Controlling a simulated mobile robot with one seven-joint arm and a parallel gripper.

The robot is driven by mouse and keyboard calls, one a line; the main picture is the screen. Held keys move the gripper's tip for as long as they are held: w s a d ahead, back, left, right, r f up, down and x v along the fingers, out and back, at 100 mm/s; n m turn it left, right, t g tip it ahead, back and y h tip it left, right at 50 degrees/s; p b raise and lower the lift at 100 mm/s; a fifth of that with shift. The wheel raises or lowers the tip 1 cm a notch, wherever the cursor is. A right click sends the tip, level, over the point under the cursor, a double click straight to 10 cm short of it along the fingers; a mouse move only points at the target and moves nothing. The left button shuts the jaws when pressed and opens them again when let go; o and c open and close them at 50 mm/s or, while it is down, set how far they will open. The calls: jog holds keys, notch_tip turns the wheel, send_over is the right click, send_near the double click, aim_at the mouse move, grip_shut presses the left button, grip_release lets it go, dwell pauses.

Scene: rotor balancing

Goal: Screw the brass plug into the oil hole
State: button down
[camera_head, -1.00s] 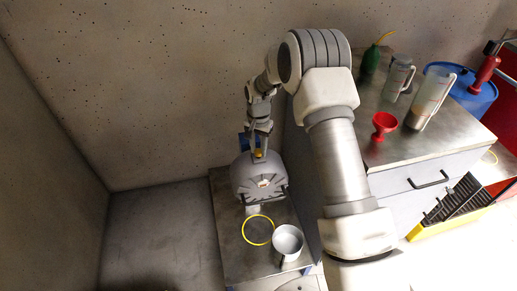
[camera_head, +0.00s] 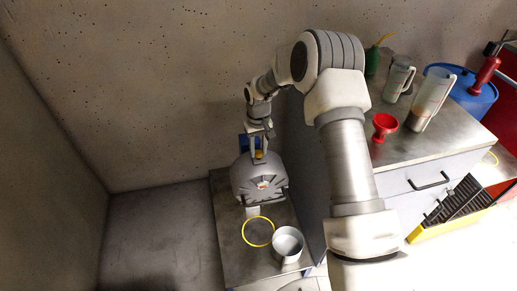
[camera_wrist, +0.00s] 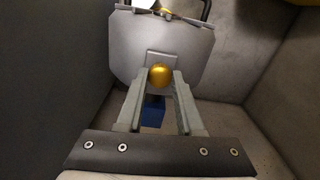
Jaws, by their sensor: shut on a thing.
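The brass plug (camera_wrist: 160,76) shows as a round golden knob between my fingertips in the wrist view. It also shows as a small yellow spot (camera_head: 259,154) in the head view. My gripper (camera_wrist: 160,88) is shut on it from above. The plug is over a small raised square pad on top of the grey rounded housing (camera_head: 258,180). The oil hole is hidden under the plug, and I cannot tell how deep the plug sits. The housing also fills the upper middle of the wrist view (camera_wrist: 190,45).
The housing stands on a low metal bench (camera_head: 232,250) with a yellow ring (camera_head: 245,242) and a metal cup (camera_head: 288,243). Walls stand close behind and left.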

jog(key=n, duration=0.4)
jog(key=n+p, duration=0.1)
jog(key=n, duration=0.4)
jog(key=n+p, duration=0.1)
jog(key=n, duration=0.4)
jog(key=shift+r, duration=0.1)
jog(key=n, duration=0.3)
jog(key=shift+n, duration=0.3)
